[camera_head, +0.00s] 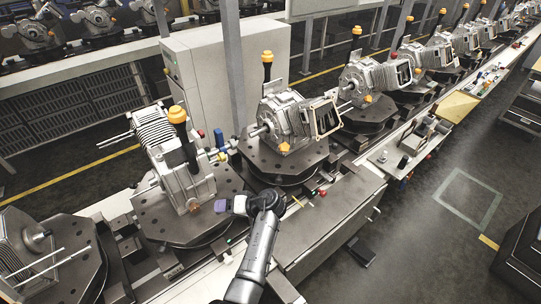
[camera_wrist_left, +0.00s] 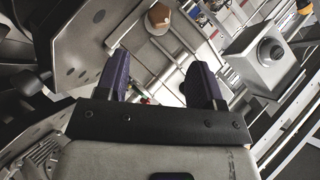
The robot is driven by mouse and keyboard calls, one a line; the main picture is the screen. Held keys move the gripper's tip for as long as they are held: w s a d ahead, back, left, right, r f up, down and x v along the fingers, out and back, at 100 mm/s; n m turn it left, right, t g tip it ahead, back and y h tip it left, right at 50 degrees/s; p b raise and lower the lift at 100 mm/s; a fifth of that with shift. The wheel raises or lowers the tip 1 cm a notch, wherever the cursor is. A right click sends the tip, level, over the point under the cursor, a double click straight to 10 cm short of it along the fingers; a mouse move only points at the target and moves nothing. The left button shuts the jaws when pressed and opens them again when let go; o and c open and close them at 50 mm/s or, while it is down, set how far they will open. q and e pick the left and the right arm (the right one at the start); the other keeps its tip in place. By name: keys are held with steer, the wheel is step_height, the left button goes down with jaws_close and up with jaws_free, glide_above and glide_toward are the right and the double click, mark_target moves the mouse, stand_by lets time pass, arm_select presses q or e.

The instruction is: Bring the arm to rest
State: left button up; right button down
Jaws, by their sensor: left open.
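My left gripper (camera_head: 222,206) reaches over the front edge of the conveyor line, beside a round dark fixture plate (camera_head: 150,222) that carries a grey finned engine block. In the left wrist view the two purple-padded fingers of the left gripper (camera_wrist_left: 159,80) are spread apart with nothing between them. Behind the fingers there is a pale plate with holes (camera_wrist_left: 85,22) and an orange-brown cap (camera_wrist_left: 158,19). My right gripper does not show in either view.
A second engine block (camera_head: 285,125) stands on its fixture plate to the right. Several more blocks line the conveyor toward the top right. A grey flat-topped cover (camera_head: 335,215) lies right of my arm. Dark floor (camera_head: 440,215) is open at the right.

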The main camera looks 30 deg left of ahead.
arm_select(q)
steer(key=w+d+r+m+t+h, duration=0.3)
steer(key=w+d+r+t+h, duration=0.25)
steer(key=r+t, duration=0.35)
steer(key=s+d+r+m+t+h, duration=0.3)
steer(key=s+d+m+t+h, duration=0.15)
steer(key=d, duration=0.25)
steer(key=s+d+f+m+h, duration=0.1)
steer(key=s+d+f+m, duration=0.15)
steer(key=s, duration=0.35)
steer(key=s+d+f+m+h, duration=0.1)
steer(key=s+d+f, duration=0.1)
steer(key=s+d, duration=0.3)
steer(key=s+f+g, duration=0.2)
steer(key=s+f, duration=0.4)
steer(key=s, duration=0.3)
steer(key=s+f+g, duration=0.3)
steer(key=s+f, duration=0.3)
steer(key=s, duration=0.3)
step_height(320, 180, up, 21)
steer(key=p, duration=2.1)
steer(key=shift+s+a+f+m, duration=0.2)
steer(key=shift+s+m, duration=0.15)
steer(key=shift+m, duration=0.05)
